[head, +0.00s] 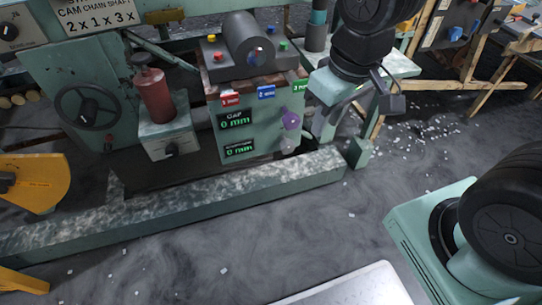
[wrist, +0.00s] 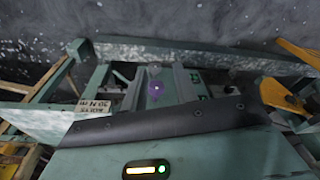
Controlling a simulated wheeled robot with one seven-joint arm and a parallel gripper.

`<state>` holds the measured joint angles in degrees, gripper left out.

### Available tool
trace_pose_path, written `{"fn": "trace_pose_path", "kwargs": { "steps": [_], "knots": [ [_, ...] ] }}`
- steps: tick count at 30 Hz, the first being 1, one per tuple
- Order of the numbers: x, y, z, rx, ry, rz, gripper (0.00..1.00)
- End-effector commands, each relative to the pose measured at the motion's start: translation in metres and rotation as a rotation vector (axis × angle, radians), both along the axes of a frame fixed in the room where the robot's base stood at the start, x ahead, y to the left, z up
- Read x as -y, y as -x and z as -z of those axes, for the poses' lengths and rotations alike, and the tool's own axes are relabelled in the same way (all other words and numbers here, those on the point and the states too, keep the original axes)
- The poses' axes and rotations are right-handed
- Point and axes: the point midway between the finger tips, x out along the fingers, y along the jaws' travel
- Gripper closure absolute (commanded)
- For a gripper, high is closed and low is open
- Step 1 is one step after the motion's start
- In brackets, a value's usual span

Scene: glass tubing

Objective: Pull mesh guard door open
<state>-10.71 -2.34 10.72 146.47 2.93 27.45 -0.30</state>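I cannot make out a mesh guard door in either view. My gripper (head: 328,122) hangs from my dark arm at the right end of the machine. It appears open, with its fingers apart. A purple knob (head: 290,120) is on the right side of the machine's green front, just left of my gripper. In the wrist view the purple knob (wrist: 155,89) shows between my fingers. The fingers look empty; whether they touch the knob is unclear. A green panel (head: 237,120) with a "GAP 0 mm" display is left of the knob.
A mottled beam (head: 190,205) runs along the machine's foot. A red cylinder (head: 153,95), a black handwheel (head: 87,107) and a yellow part (head: 38,183) are at the left. A wooden-legged stand (head: 480,50) is at the upper right. The dark floor (head: 230,250) in front is largely open.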

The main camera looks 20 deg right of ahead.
Motion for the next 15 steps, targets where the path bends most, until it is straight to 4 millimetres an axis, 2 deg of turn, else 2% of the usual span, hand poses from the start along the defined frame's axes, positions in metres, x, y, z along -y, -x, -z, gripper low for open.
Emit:
{"fn": "trace_pose_path", "kwargs": {
  "steps": [1, 8, 15],
  "knots": [
    [0.007, -0.006, 0.036, 0.008, 0.000, 0.022, 0.71],
    [0.040, -0.036, 0.119, 0.066, 0.007, 0.094, 0.71],
    [0.084, -0.078, 0.215, 0.160, 0.028, 0.121, 0.71]
  ]
}}
